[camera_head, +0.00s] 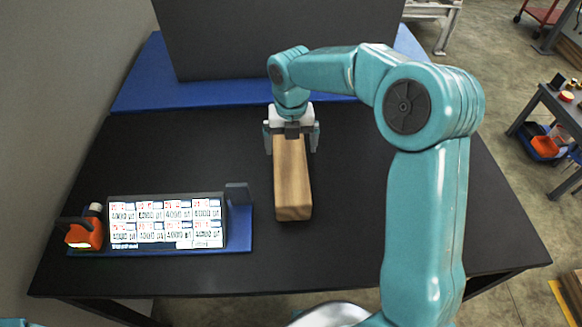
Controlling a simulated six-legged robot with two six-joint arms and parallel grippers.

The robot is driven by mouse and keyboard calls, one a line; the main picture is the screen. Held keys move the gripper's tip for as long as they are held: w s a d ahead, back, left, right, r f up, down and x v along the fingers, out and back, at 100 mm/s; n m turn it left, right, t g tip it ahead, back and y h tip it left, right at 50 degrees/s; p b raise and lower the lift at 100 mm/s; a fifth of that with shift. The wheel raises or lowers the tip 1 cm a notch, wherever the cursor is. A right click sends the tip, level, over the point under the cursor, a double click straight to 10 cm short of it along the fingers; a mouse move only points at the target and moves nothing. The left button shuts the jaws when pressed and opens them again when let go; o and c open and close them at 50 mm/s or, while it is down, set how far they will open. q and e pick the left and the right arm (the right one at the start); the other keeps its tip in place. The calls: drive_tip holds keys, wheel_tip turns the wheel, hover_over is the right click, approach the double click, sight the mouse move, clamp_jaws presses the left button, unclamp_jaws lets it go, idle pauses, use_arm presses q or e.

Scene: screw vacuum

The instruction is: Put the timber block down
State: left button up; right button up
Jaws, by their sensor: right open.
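The timber block (292,185) is a long light-brown bar lying on the black table (350,245), its near end towards me. My right gripper (291,148) is above the block's far part, pointing down, with one finger on each side of it. The jaws are open and the fingers straddle the block. The far end of the block is hidden under the gripper. My left gripper is not in view.
A display panel with rows of numbers (165,222) stands on a blue base at the table's front left. An orange tool (84,234) is beside it. A dark upright panel (215,45) stands at the back on a blue mat (140,92). The table right of the block is clear.

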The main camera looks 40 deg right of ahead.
sight(290, 159)
drive_tip(key=f, duration=0.2)
drive_tip(key=shift+w+a+f, duration=0.15)
drive_tip(key=shift+w+f, duration=0.15)
drive_tip(key=shift+f, duration=0.05)
drive_tip(key=shift+s+f, duration=0.15)
drive_tip(key=shift+f, duration=0.05)
wheel_tip(290, 159, down, 5)
drive_tip(key=shift+f, duration=0.1)
drive_tip(key=shift+s, duration=0.25)
drive_tip(key=shift+w, duration=0.1)
drive_tip(key=c, duration=1.4)
drive_tip(key=shift+r, duration=0.2)
drive_tip(key=shift+c, duration=0.3)
drive_tip(key=shift+w+r, duration=0.1)
